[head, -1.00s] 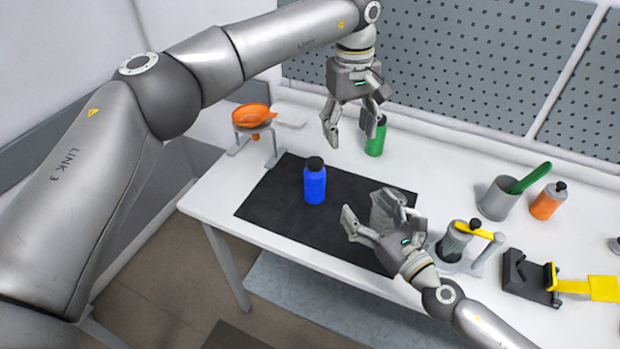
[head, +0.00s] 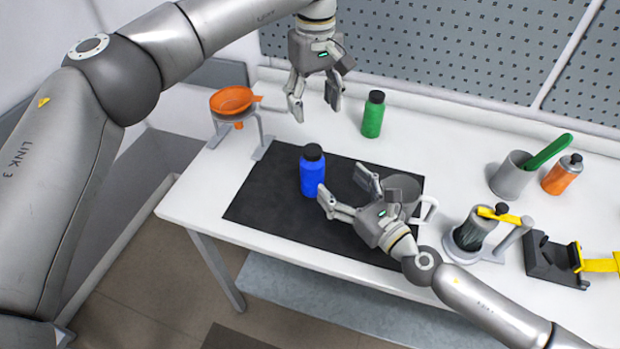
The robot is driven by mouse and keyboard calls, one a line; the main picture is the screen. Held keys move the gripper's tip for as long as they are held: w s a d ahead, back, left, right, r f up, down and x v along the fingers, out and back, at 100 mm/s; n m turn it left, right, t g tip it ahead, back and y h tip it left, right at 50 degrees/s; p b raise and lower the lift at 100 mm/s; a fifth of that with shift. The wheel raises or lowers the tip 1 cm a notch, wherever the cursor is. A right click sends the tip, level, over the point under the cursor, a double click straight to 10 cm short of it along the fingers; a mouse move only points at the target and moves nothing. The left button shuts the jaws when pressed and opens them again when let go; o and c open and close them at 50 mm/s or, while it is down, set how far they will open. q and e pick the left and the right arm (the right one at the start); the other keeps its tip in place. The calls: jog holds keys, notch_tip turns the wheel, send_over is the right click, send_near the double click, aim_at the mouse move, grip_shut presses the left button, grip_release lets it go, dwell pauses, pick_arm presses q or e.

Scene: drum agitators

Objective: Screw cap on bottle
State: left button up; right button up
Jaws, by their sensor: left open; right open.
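The blue bottle (head: 313,176) stands upright on the black mat (head: 272,207), with a black cap (head: 313,152) on its top. Whether the cap is tight cannot be told. My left gripper (head: 315,108) is open and empty, above and behind the blue bottle, fingers pointing down. My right gripper (head: 340,182) is open and empty, just right of the blue bottle, its fingers pointing toward it. The fingers appear close to the bottle; whether they touch it cannot be told. A green bottle (head: 373,118) with a black cap stands upright behind the mat.
A grey mug (head: 428,207) stands behind my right gripper, partly hidden. An orange funnel (head: 232,99) sits in a stand at the left.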

aim_at(312, 168)
pick_arm(q)
jog(key=f+b, duration=0.3)
jog(key=f, duration=0.1)
jog(key=shift+w+a, duration=0.2)
jog(key=shift+w, duration=0.05)
pick_arm(e)
jog(key=f, duration=0.3)
jog(key=shift+w+a+f, duration=0.15)
jog(key=shift+w+f, duration=0.05)
jog(key=shift+f, duration=0.2)
pick_arm(q)
jog(key=shift+f+b, duration=0.25)
jog(key=shift+b, duration=0.05)
pick_arm(e)
jog(key=shift+f, duration=0.3)
jog(key=x, duration=1)
jog(key=shift+w+a, duration=0.2)
jog(key=shift+w, duration=0.05)
